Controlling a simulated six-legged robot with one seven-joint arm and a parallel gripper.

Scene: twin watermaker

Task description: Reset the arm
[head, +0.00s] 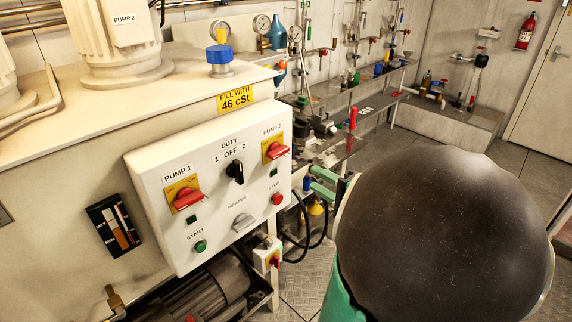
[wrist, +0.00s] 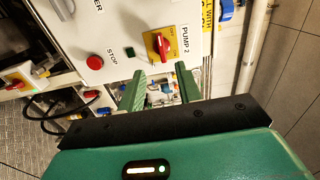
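My gripper (head: 318,183) is at the right of the control panel (head: 150,200) in the head view, partly hidden behind my dark rounded arm link. In the wrist view its two green fingers (wrist: 160,86) stand apart with nothing held between them. Beyond the fingertips are the panel's red PUMP 2 switch (wrist: 160,45) on a yellow plate and the red STOP button (wrist: 95,62). The fingers do not appear to touch either one.
The panel also carries the red PUMP 1 switch (head: 187,199), the black DUTY knob (head: 235,171) and the green START button (head: 200,246). A bench (head: 365,128) with valves and bottles runs behind. Black hoses (head: 305,240) hang below the panel. Open floor lies at the right.

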